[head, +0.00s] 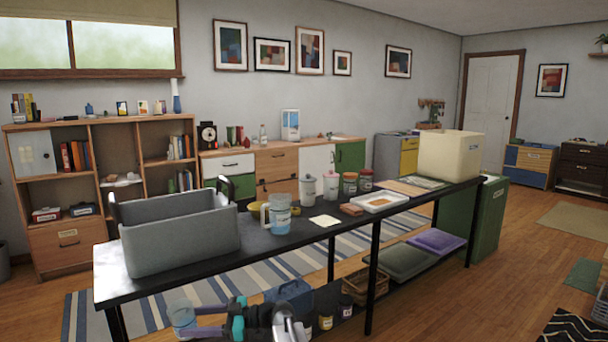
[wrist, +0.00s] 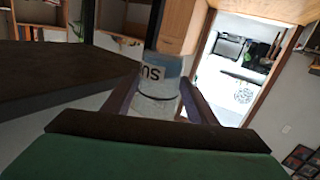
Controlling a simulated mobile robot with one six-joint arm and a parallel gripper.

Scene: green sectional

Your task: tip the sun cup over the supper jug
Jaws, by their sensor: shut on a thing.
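My gripper (head: 196,321) is at the bottom of the head view, low in front of the black table. It is shut on a pale blue and clear cup (head: 182,317). In the wrist view the cup (wrist: 157,88) sits between the two fingers, and its label partly reads "SU"; the rest is cut off. A pale blue jug with a handle and a small label (head: 279,214) stands upright on the table, above and right of my gripper in the picture. Its label is too small to read. The cup is apart from the jug.
The black table (head: 240,262) carries a large grey bin (head: 182,242) at left, white lidded cups (head: 308,190), jars (head: 350,184), a white tray (head: 379,202) and a cream bin (head: 451,155). A lower shelf holds a basket (head: 362,283) and cushions (head: 436,241).

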